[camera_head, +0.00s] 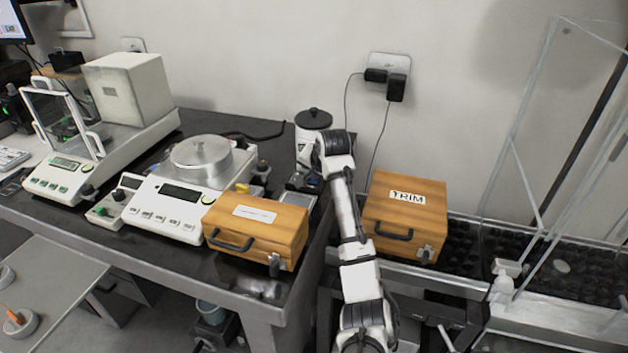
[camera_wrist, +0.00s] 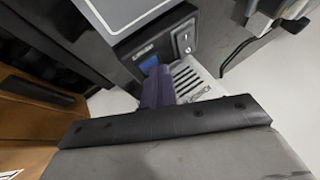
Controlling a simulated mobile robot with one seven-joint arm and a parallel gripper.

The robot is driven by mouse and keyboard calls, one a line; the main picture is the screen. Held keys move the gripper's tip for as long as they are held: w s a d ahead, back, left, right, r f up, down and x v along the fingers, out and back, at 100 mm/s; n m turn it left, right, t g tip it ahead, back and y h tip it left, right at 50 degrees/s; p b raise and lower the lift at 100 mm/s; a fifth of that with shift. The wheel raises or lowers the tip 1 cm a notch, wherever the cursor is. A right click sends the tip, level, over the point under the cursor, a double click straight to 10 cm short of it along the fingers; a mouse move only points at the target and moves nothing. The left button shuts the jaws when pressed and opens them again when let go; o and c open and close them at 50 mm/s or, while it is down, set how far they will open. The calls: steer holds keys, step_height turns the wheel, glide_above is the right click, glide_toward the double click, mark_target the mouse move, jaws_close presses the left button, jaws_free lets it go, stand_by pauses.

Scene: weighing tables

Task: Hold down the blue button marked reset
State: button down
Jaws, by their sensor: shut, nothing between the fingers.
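The blue button (camera_wrist: 148,63) shows in the wrist view on the black front panel of a device (camera_wrist: 128,54), below a small white label too blurred to read. My gripper (camera_wrist: 160,72) is shut and empty, its dark fingers reaching up to the button's lower right side and hiding part of it. I cannot tell whether the fingertips touch or press the button.
A black switch plate (camera_wrist: 185,40) and a slotted vent (camera_wrist: 195,80) lie right of the button. A wooden box (camera_head: 255,222) stands left of my arm, and a wooden box marked TRIM (camera_head: 405,215) right of it. Balances (camera_head: 185,205) stand farther left.

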mark_target(314, 182)
stand_by(0.3)
steer(key=shift+r+p, duration=0.8)
steer(key=shift+p, duration=0.15)
step_height(314, 182, up, 5)
steer(key=p, duration=0.4)
steer(key=shift+p, duration=0.4)
